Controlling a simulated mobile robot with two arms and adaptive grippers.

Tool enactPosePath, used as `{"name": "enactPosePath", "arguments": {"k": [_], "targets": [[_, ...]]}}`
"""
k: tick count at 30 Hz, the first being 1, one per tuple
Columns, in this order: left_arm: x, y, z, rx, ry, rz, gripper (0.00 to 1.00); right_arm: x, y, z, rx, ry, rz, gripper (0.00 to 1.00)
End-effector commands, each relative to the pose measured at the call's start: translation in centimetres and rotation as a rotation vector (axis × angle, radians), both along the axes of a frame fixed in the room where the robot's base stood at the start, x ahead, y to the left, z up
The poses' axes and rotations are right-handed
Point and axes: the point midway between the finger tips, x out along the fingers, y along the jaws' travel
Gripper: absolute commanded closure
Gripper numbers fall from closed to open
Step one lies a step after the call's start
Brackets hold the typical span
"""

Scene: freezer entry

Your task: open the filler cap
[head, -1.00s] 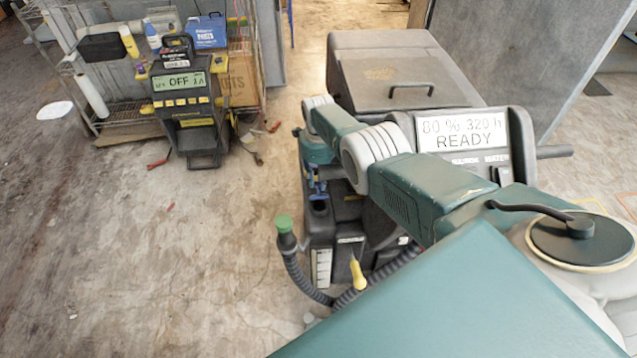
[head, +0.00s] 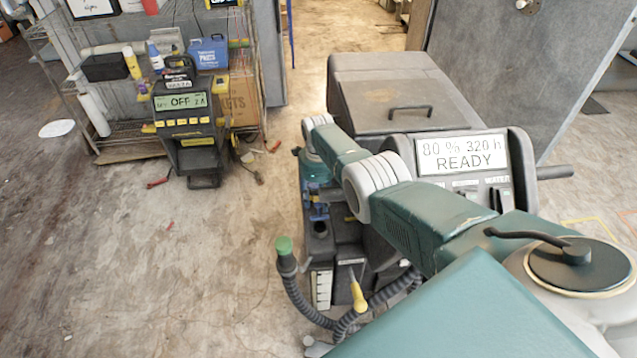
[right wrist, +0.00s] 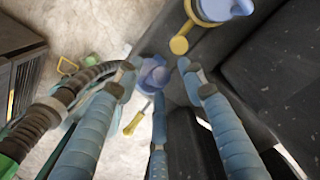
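A blue lobed cap (right wrist: 152,73), which looks like the filler cap, shows in the right wrist view on the dark machine's side. My right gripper (right wrist: 157,80) has its blue fingers spread around the line to this cap. The fingertips look apart, and I cannot tell whether any touches it. In the head view my right gripper (head: 318,202) hangs at the left side of the machine (head: 395,75), mostly below my green arm, and the cap cannot be made out there. My left gripper is not in view.
A black ribbed hose with a green end (head: 284,246) and a yellow-handled thing (head: 358,295) are close to the gripper. Another blue part with a yellow tab (right wrist: 213,10) is nearby. The display (head: 461,153) reads READY. A charger (head: 186,125) and shelf stand left; floor between is mostly clear.

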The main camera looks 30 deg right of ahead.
Motion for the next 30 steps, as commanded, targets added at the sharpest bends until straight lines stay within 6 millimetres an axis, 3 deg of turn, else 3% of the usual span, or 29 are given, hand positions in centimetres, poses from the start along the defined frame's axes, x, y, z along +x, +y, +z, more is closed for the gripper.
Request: {"name": "enactPosePath", "arguments": {"k": [6, 12, 18, 30], "targets": [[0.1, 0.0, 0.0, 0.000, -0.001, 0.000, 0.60, -0.2, 0.0, 2.1, -0.001, -0.001, 0.001, 0.60], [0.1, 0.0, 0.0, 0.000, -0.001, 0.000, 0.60, 0.0, -0.1, 6.7, -0.001, -0.003, 0.000, 0.60], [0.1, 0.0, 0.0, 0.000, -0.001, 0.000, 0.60, 0.0, -0.1, 9.8, -0.002, -0.001, 0.000, 0.60], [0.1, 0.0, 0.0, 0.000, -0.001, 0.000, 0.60, -0.1, -0.1, 10.9, -0.001, 0.003, 0.000, 0.60]]}}
